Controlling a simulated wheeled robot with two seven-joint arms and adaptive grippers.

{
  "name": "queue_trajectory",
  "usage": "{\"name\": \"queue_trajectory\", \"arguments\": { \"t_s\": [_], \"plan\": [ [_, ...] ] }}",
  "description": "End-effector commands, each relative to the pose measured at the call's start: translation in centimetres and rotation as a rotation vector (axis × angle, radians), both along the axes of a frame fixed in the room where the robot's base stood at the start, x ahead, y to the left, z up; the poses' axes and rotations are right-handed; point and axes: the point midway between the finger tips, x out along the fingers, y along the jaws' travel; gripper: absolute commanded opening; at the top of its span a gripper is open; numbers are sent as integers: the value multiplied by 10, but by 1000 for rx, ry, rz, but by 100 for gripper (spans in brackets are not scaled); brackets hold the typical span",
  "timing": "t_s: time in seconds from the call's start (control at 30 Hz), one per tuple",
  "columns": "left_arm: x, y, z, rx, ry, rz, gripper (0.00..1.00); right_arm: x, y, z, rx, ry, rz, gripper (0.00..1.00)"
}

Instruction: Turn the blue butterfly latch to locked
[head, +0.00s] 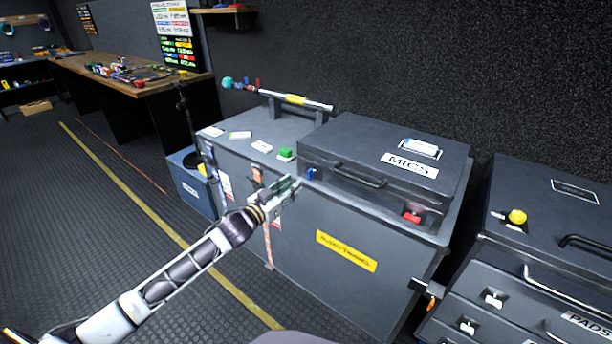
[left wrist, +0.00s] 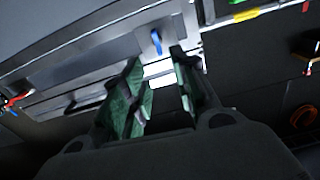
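The blue butterfly latch (head: 311,173) is on the front left of the grey case labelled MICS (head: 345,136). In the left wrist view the blue latch (left wrist: 156,41) shows as an upright blue tab on a metal plate, just beyond the fingertips. My left gripper (head: 289,188) is in front of the case, a little below and left of the latch. In the left wrist view its two green-padded fingers (left wrist: 163,75) are apart with nothing between them. They do not appear to touch the latch. My right gripper is not in view.
A red latch (head: 412,216) and a black handle (head: 358,176) are on the same case front. A drawer unit with a yellow knob (head: 517,216) stands at right. The floor at left is clear.

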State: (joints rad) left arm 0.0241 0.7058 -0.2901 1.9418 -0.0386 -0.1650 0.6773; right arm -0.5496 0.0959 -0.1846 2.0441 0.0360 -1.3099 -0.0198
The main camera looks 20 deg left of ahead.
Motion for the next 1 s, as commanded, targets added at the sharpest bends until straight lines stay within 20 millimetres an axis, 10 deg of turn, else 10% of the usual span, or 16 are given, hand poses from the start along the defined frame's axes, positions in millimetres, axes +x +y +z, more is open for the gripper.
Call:
{"name": "queue_trajectory", "arguments": {
  "t_s": [1.0],
  "plan": [
    [60, -22, 0, 0, 0, 0, 29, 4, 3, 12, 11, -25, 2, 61]
  ]
}}
